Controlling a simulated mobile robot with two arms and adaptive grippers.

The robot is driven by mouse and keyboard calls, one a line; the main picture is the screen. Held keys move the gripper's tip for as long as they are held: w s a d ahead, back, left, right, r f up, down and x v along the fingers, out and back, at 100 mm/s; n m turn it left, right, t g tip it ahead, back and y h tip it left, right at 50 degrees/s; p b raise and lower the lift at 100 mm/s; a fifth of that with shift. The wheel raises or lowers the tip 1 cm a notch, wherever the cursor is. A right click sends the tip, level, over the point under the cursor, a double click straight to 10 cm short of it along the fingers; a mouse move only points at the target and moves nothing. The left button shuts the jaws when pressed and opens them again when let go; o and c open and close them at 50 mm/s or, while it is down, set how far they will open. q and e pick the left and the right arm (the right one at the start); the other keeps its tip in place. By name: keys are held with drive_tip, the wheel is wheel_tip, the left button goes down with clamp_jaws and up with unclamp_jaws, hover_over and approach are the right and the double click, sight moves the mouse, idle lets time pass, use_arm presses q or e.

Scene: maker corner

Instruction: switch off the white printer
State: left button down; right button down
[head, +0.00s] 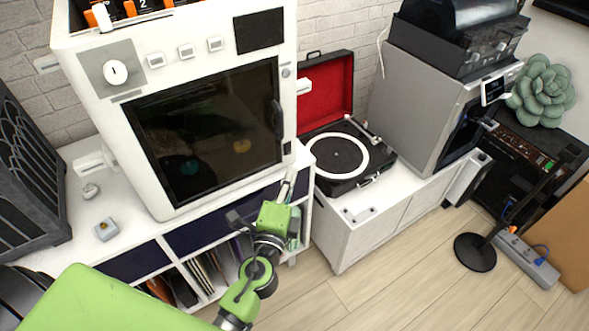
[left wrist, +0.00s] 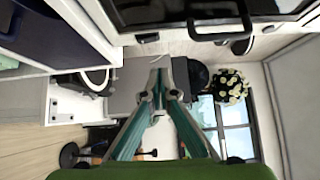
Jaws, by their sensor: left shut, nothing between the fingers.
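The white printer (head: 205,60) is a tall box with a dark glass door (head: 210,130). Its front has a round white knob (head: 115,72) on a grey plate, several small square buttons (head: 186,51), a dark screen (head: 259,31) and a small round fitting (head: 285,72) at the right edge. My left gripper (head: 288,186) is shut and empty, in front of the cabinet just below the printer's lower right corner. In the left wrist view its closed fingertips (left wrist: 158,84) point ahead, with the door handle (left wrist: 220,36) above them. My right gripper is not in view.
A record player (head: 340,155) with a raised red lid stands right of the printer. A grey machine (head: 420,105) stands farther right. A small box (head: 106,229) lies on the cabinet top at left, beside a dark ribbed case (head: 35,190). The wooden floor (head: 370,285) in front is clear.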

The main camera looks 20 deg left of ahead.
use_arm(q)
drive_tip(key=shift+s+d+r+b, duration=0.1)
drive_tip(key=shift+s+d+b, duration=0.1)
drive_tip(key=shift+s, duration=0.65)
drive_tip(key=shift+s+d+r+b, duration=0.15)
drive_tip(key=shift+s+b, duration=0.1)
drive_tip(key=shift+s, duration=0.65)
drive_tip(key=shift+s+d+r+b, duration=0.1)
drive_tip(key=shift+s+d+b, duration=0.1)
drive_tip(key=shift+s, duration=0.65)
drive_tip(key=shift+a, duration=0.1)
drive_tip(key=s+d+f+n+g+h, duration=0.1)
drive_tip(key=s+f+n+g, duration=0.3)
drive_tip(key=f, duration=1.4)
drive_tip(key=s+f+n+g+h, duration=0.1)
drive_tip(key=s+f+g, duration=0.35)
drive_tip(key=f, duration=1.25)
drive_tip(key=s+a+f+n+g, duration=0.2)
drive_tip(key=s+f+n, duration=0.1)
drive_tip(key=s+f, duration=0.4)
drive_tip(key=s+a+f+n+g, duration=0.2)
drive_tip(key=s+f, duration=0.5)
drive_tip(key=s, duration=0.7)
drive_tip(key=s+a+f+n+g, duration=0.2)
drive_tip(key=s+f+n+g, duration=0.2)
drive_tip(key=s+f, duration=0.4)
drive_tip(key=s, duration=0.3)
drive_tip(key=shift+g, duration=0.25)
